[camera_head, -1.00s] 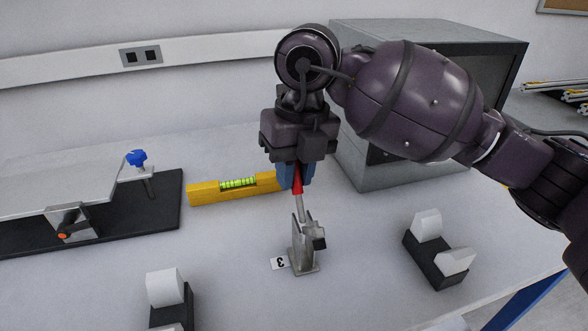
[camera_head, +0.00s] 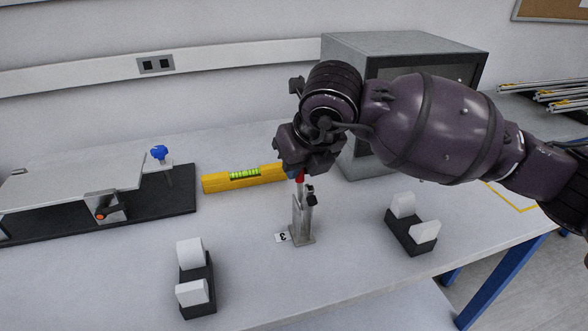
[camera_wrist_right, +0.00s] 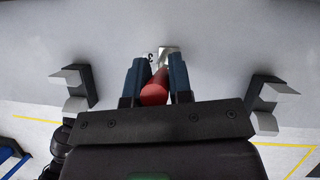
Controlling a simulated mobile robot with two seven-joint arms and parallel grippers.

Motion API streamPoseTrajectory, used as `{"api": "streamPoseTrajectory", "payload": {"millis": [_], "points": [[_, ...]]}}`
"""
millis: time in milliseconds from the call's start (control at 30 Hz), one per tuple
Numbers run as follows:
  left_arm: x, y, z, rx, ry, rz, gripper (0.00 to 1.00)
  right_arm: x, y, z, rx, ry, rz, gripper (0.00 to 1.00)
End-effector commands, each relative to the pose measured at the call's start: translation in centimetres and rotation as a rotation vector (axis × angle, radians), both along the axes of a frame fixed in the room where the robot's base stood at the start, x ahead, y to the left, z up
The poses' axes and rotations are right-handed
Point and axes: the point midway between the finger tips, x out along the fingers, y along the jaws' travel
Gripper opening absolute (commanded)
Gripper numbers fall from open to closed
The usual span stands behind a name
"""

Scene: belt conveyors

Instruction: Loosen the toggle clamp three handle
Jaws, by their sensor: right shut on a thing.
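The toggle clamp (camera_head: 301,222) stands on the white table beside a small tag marked 3 (camera_head: 282,237). Its red handle (camera_head: 299,177) points upward under my right gripper (camera_head: 297,172). In the right wrist view the red handle (camera_wrist_right: 154,90) sits between the two blue fingers of my right gripper (camera_wrist_right: 153,75), which is shut on it. The clamp's metal base shows just beyond the fingers there. In the head view the wrist hides most of the fingers. My left gripper is not in view.
A yellow spirit level (camera_head: 243,178) lies behind the clamp. Black holders with white blocks stand left (camera_head: 196,286) and right (camera_head: 410,232) of it. A grey cabinet (camera_head: 352,150) is behind my arm. A black-based fixture with a blue knob (camera_head: 159,152) is at left.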

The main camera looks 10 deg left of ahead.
Motion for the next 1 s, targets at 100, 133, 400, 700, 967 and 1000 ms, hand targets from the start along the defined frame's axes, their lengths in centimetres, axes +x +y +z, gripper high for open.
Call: {"api": "streamPoseTrajectory", "payload": {"millis": [100, 133, 400, 700, 967, 1000], "points": [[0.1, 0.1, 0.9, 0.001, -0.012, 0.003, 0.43, -0.6, -0.2, 0.5, 0.027, -0.074, 0.007, 0.00], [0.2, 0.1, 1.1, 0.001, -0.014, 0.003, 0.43, -0.7, -0.2, 0.5, 0.036, -0.090, 0.007, 0.00], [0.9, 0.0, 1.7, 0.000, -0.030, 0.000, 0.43, -1.4, -0.5, 0.3, 0.083, -0.204, 0.007, 0.00], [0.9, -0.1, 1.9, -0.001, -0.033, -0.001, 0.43, -1.7, -0.6, 0.1, 0.099, -0.245, 0.006, 0.00], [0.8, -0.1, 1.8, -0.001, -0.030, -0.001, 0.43, -1.7, -0.6, 0.0, 0.097, -0.244, 0.008, 0.00], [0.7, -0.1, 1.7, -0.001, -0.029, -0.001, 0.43, -1.7, -0.6, 0.0, 0.097, -0.244, 0.008, 0.00]]}}
